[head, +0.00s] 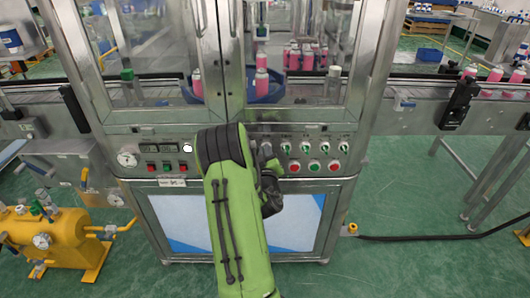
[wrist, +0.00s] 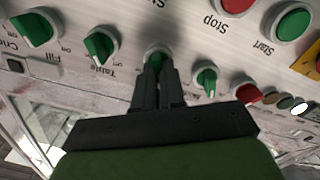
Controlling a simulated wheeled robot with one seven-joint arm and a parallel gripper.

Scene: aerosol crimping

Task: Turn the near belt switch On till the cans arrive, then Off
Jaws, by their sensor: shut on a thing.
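My gripper (wrist: 158,75) is shut on a green rotary switch (wrist: 155,53) on the machine's front panel; the fingers cover most of the knob and its label cannot be read. Beside it is a green switch marked Table (wrist: 101,44), and on its other side another green switch (wrist: 207,78). In the head view my arm hides part of the switch row. Pink cans (head: 495,74) stand on the right-hand belt (head: 420,90). More pink cans (head: 307,57) stand inside the glazed machine, with one on the blue turntable (head: 262,80).
Red and green push buttons (head: 314,166) lie below the switch row, close to my gripper. A gauge (head: 127,158) and small displays are on the panel's left. A yellow tank unit (head: 45,240) stands at lower left. A black hose (head: 440,237) crosses the green floor on the right.

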